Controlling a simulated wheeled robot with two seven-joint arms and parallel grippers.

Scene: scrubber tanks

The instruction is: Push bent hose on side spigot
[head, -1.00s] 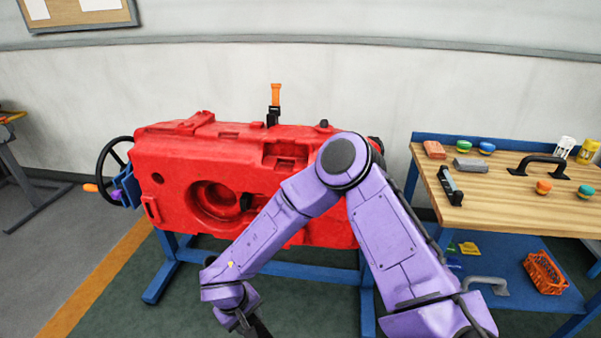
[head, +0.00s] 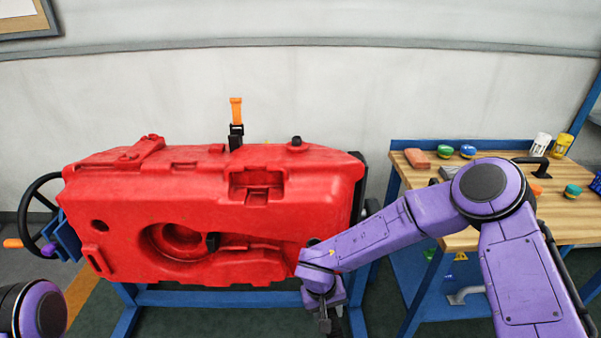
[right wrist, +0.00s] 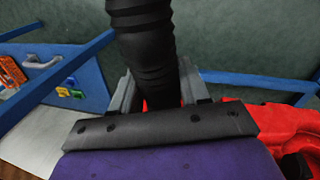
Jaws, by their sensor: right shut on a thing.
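The black ribbed hose (right wrist: 143,45) fills the upper middle of the right wrist view, between the fingers of my right gripper (right wrist: 155,92), which is shut on it. In the head view my right gripper (head: 326,318) points down at the bottom edge, in front of the red tank's (head: 115,205) lower right corner. The hose's bend and ends are out of sight. A short black fitting (head: 213,242) sticks out beside the tank's round recess; I cannot tell if it is the side spigot. The hose appears apart from it. My left gripper is out of view.
The tank rests on a blue stand (head: 205,298). A handwheel (head: 35,210) is at its left. A wooden-topped bench (head: 412,178) with several small items and a blue lower shelf stands at right.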

